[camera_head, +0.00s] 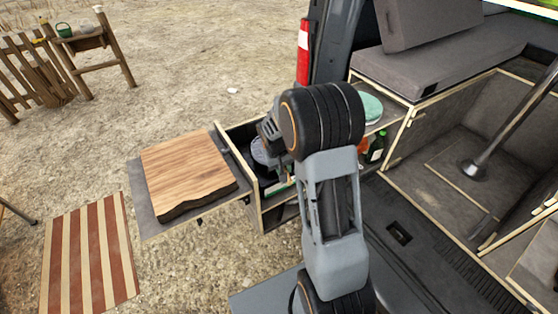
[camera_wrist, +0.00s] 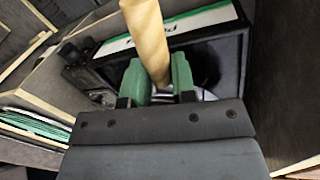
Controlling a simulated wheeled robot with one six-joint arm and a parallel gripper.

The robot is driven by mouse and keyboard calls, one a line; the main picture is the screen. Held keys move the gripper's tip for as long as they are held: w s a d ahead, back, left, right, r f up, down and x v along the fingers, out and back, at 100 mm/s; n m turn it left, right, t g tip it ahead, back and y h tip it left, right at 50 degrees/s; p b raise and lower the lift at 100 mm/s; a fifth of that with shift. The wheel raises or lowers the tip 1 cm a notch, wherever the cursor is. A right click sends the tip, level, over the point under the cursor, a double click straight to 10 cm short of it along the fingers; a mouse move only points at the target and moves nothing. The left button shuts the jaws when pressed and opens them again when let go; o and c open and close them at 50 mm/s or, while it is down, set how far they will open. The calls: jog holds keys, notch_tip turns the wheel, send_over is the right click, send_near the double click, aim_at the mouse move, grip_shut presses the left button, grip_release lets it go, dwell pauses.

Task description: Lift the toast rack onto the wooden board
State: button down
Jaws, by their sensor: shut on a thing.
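The wooden board (camera_head: 185,168) lies flat on a grey pull-out shelf at the left of the open drawer, its top bare. My gripper (camera_wrist: 158,82) has green fingertips and is shut on a thick tan wooden handle (camera_wrist: 147,35), inside or just over the drawer. A little pale, shiny surface shows under the fingers. Most of what the handle belongs to is hidden, so I cannot make out the toast rack's shape. In the head view my arm covers the fingertips and the held thing.
The drawer (camera_head: 259,217) has upright wooden walls around my gripper. A dark box with a green and white label (camera_wrist: 205,20) is close beyond the fingers. A green bottle (camera_head: 377,147) and a pale green round thing (camera_head: 371,108) stand right of my arm. A striped mat (camera_head: 87,255) lies at left.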

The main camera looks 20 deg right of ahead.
jog(key=shift+r, duration=0.35)
notch_tip(320, 180, up, 3)
jog(key=shift+s+f, duration=0.1)
jog(key=shift+f, duration=0.05)
jog(key=s+d+r+b, duration=0.2)
jog(key=s+r+b, duration=0.1)
jog(key=s+r, duration=0.6)
jog(key=s, duration=0.4)
jog(key=shift+s+d+r, duration=0.3)
